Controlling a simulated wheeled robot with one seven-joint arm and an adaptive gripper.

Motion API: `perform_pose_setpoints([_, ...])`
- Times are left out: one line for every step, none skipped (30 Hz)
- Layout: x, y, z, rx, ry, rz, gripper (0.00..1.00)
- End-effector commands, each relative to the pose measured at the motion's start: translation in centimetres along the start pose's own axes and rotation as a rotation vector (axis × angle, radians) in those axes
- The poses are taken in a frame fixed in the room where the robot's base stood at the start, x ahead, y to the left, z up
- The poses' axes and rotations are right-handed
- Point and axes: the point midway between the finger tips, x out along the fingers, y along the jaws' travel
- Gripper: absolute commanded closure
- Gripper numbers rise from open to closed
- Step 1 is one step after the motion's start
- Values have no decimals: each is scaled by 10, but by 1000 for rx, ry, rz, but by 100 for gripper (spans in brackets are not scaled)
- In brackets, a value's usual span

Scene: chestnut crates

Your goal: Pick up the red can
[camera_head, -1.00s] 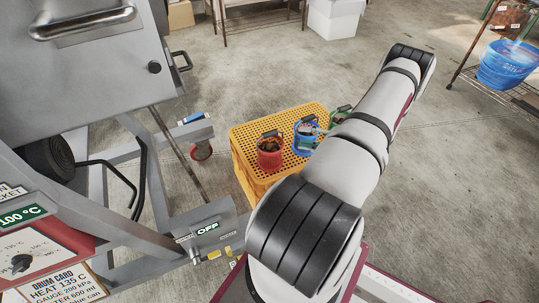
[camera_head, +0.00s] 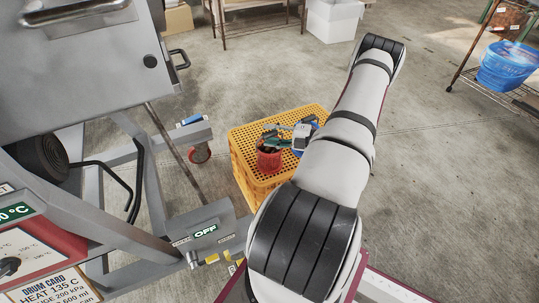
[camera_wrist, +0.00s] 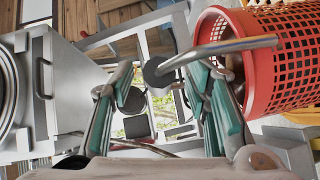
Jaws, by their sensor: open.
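The red can (camera_head: 268,161) stands on top of the yellow crate, toward its front left, with dark contents showing at its top. In the wrist view the red can (camera_wrist: 285,65) is a perforated container at the right edge. A bent metal bar (camera_wrist: 225,50) reaches from the can's side to a dark round end between my fingertips. My gripper (camera_head: 274,136) is at the can's upper edge. Its teal fingers (camera_wrist: 160,78) are spread apart, with the can's body to the right of them. I cannot tell whether a finger touches the bar.
The yellow perforated crate (camera_head: 247,138) stands on the concrete floor. A blue can (camera_head: 314,122) is partly hidden behind my wrist. A grey metal machine (camera_head: 85,70) with a frame fills the left. Open floor (camera_head: 455,180) lies to the right.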

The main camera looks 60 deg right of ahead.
Motion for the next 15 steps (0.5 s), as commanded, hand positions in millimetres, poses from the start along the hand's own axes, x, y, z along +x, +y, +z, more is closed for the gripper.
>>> perform_pose_setpoints([4,-1,0,0,0,0,57])
perform_pose_setpoints([6,-1,0,0,-1,0,57])
perform_pose_setpoints([7,0,0,0,-2,0,57])
perform_pose_setpoints([7,0,0,0,-2,0,57])
perform_pose_setpoints([7,0,0,0,-2,0,57])
perform_pose_setpoints([6,0,0,0,-2,0,57])
perform_pose_setpoints([6,0,0,0,-2,0,57])
perform_pose_setpoints([6,0,0,0,-2,0,57])
perform_pose_setpoints([6,0,0,0,-2,0,64])
perform_pose_setpoints([6,0,0,0,-2,0,71])
perform_pose_setpoints([6,0,0,0,-2,0,77])
perform_pose_setpoints([6,0,0,0,-2,0,86])
perform_pose_setpoints([6,0,0,0,-2,0,93])
perform_pose_setpoints([6,0,0,0,-2,0,100])
perform_pose_setpoints([6,0,0,-1,-2,0,100])
